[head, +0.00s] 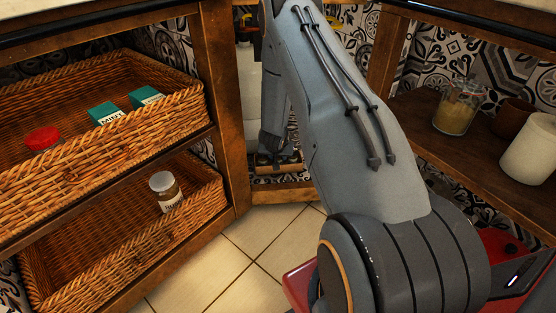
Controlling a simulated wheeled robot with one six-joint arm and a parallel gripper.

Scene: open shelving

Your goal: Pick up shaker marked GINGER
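No label in view reads GINGER. A glass jar (165,191) with a metal lid stands upright in the lower left wicker basket; its label is too small and partly hidden to read surely. A red lid (42,138) shows in the upper left basket, the container under it mostly hidden by the basket wall. My arm crosses the middle of the head view. A small dark part (278,159) at the low end of its far link may be my gripper, but its fingers cannot be made out. It is right of the baskets and apart from them.
The upper basket (130,143) also holds two green boxes (105,113), one marked MINT. The lower basket (75,275) sits beneath it. A wooden post (222,90) borders both shelves. The right shelf (425,115) holds a glass jar (458,108) and a white canister (530,150). Tiled floor (240,265) is clear.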

